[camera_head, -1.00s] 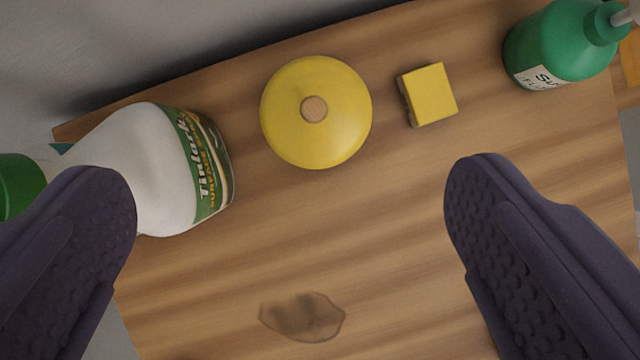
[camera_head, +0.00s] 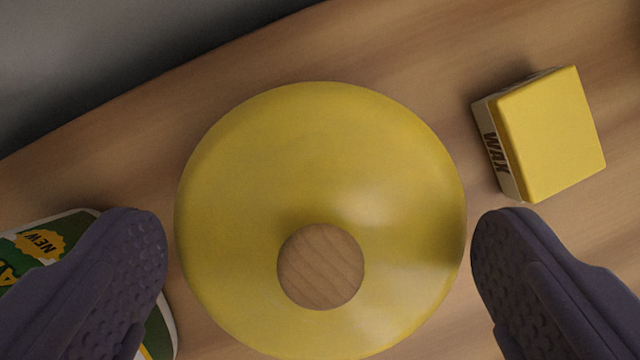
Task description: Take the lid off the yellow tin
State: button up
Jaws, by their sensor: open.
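The yellow tin is seen from above, so its round yellow lid (camera_head: 320,150) fills the middle of the view and hides the body below. A round wooden knob (camera_head: 320,267) stands at the lid's centre. My gripper (camera_head: 318,225) is open and empty. One dark finger is left of the lid and the other right of it, with the knob between them. The fingers look apart from the lid's rim; their height against the knob is hard to tell.
A yellow wax box (camera_head: 552,135) stands close to the right finger, up and right of the lid. A bottle with a green label (camera_head: 40,245) lies partly behind the left finger. The wooden counter (camera_head: 400,60) is bare above the lid.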

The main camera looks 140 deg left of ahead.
jog(key=shift+s, duration=0.1)
jog(key=c, duration=1)
jog(key=shift+s, duration=0.1)
jog(key=shift+c, duration=0.7)
jog(key=shift+f, duration=0.1)
